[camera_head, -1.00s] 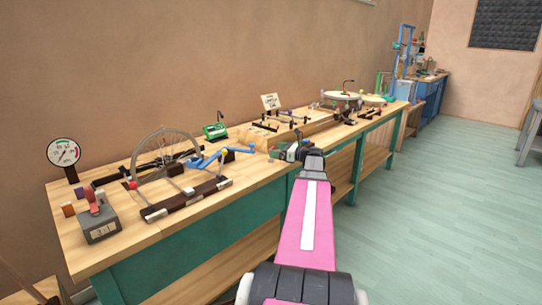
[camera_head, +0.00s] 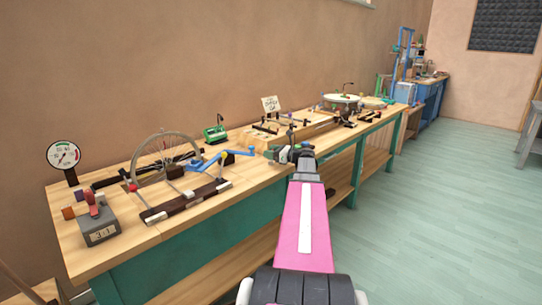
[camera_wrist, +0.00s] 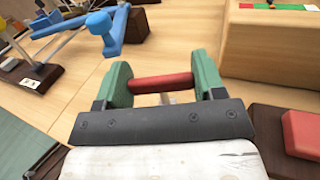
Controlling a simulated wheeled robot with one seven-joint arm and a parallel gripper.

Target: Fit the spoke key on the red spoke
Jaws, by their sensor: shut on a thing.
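My gripper (camera_wrist: 163,80) has two green fingers shut on a red bar, which I take to be the handle of the spoke key (camera_wrist: 161,83). A short pale piece shows below the bar, partly hidden by the gripper's dark edge. In the head view my gripper (camera_head: 284,154) is over the front part of the bench; the key is too small to make out there. The spoked wheel (camera_head: 139,150) stands upright on the bench, left of my gripper and apart from it. I cannot pick out a red spoke on it.
A blue crank (camera_head: 210,160) lies between the wheel and my gripper; it also shows in the wrist view (camera_wrist: 103,27). A dark brown bar (camera_head: 188,203) lies before the wheel. A pale wooden block (camera_wrist: 270,45) is close on the right. Bare bench top (camera_wrist: 75,90) lies left of my fingers.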

